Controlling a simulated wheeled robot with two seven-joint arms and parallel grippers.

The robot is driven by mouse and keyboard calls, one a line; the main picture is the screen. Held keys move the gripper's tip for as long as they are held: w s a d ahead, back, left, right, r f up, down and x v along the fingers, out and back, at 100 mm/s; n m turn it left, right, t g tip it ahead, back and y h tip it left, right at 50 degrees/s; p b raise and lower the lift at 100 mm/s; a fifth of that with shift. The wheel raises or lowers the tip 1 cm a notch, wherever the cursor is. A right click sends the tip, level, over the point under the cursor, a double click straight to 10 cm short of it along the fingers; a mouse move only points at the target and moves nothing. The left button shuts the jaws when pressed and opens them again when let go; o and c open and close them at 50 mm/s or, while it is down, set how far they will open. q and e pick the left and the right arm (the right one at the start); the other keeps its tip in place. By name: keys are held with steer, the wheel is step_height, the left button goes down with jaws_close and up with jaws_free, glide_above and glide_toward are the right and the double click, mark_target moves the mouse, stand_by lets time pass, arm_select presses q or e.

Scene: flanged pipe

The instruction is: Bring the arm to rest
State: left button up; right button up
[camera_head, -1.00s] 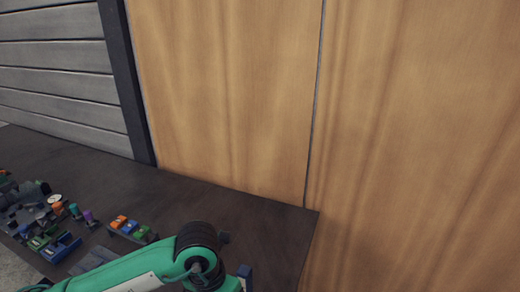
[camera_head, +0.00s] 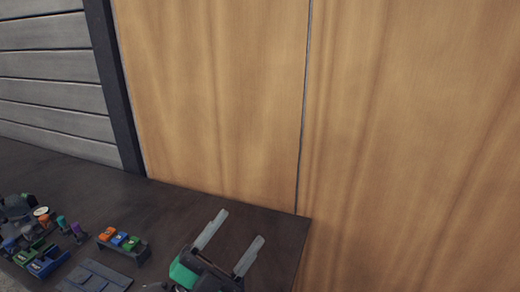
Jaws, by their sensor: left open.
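My left gripper (camera_head: 226,235) shows at the bottom of the head view, over the right end of the dark table. Its two pale grey fingers are spread apart and point up and to the right in the picture. Nothing is between them. Part of its green and black body shows below the fingers. My right gripper does not show. No flanged pipe can be made out for certain.
The dark table (camera_head: 150,205) ends near a wooden panel wall (camera_head: 220,90). A small rack with orange, blue and green blocks (camera_head: 121,243), a flat grey plate (camera_head: 95,278) and several cluttered parts (camera_head: 38,240) lie left of the gripper. The table's back middle is bare.

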arm_select(q)
steer(key=w+a+f+n+t+y, duration=0.45)
steer(key=a+n+y, duration=0.25)
steer(key=n+y, duration=0.25)
steer(key=s+a+f+n+g+y, duration=0.2)
steer(key=a+f+n+g+y, duration=0.25)
steer(key=f, duration=0.45)
steer(key=s+a+f+n+g+y, duration=0.25)
steer(key=a+f+y, duration=0.2)
steer(key=f, duration=0.35)
steer(key=s+a+f+n+g, duration=0.1)
steer(key=s+a+f+g, duration=0.2)
steer(key=s+f+g, duration=1.1)
step_height(320, 180, down, 29)
steer(key=s+t, duration=0.2)
steer(key=s, duration=0.1)
steer(key=s+a+f+g, duration=0.2)
steer(key=s+a+f, duration=0.1)
steer(key=s+f, duration=1.6)
step_height(320, 180, down, 3)
steer(key=shift+s+r, duration=0.2)
steer(key=shift+s, duration=0.15)
